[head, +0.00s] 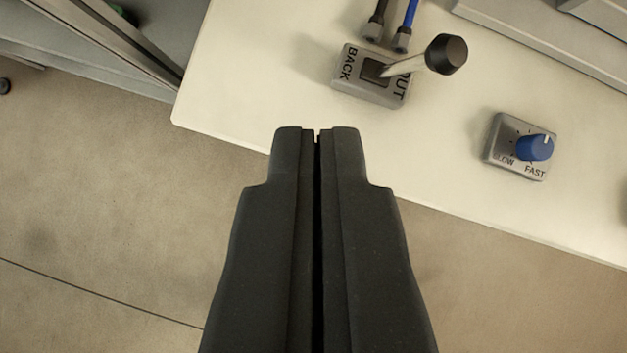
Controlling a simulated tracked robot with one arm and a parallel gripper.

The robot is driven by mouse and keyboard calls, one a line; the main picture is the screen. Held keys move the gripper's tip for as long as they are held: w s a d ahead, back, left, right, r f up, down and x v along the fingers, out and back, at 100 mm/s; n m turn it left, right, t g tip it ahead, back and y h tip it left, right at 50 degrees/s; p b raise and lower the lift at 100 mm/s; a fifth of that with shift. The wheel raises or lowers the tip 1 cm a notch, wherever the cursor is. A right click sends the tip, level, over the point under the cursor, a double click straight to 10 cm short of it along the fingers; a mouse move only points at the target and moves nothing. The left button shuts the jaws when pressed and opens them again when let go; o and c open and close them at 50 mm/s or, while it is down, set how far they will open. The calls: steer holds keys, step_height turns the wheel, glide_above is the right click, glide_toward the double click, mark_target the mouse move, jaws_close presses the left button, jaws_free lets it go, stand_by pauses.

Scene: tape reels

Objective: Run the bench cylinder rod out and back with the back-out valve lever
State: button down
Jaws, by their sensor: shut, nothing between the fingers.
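The valve (358,88) is a grey block on the pale bench top, marked BACK on its left and OUT on its right. Its lever (447,54) has a light shaft and a black knob and leans to the right, over the OUT side. My gripper (317,132) is shut and empty. Its tips appear just below the valve in the picture, near the bench's front edge, apart from the lever. The cylinder and its rod are not in view.
A grey speed box with a blue knob (534,147), marked SLOW and FAST, sits right of the valve. A black hose and a blue hose (408,22) run up from the valve. The bench (235,75) ends at a front edge, with open floor (110,220) below.

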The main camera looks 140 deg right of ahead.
steer(key=shift+d+v, duration=0.2)
steer(key=shift+v, duration=0.85)
steer(key=shift+s, duration=0.15)
step_height(320, 180, up, 23)
steer(key=s+n+t+y, duration=0.1)
steer(key=s+t, duration=0.1)
steer(key=t, duration=0.2)
steer(key=s+r+t, duration=0.1)
steer(key=s+r, duration=0.2)
steer(key=r, duration=0.3)
steer(key=s+r+n+t+y, duration=0.1)
steer(key=s+r+t, duration=0.1)
steer(key=r, duration=0.4)
steer(key=s+d+r+t, duration=0.1)
steer(key=s+r, duration=0.2)
steer(key=r, duration=0.3)
steer(key=shift+s+r+n, duration=0.3)
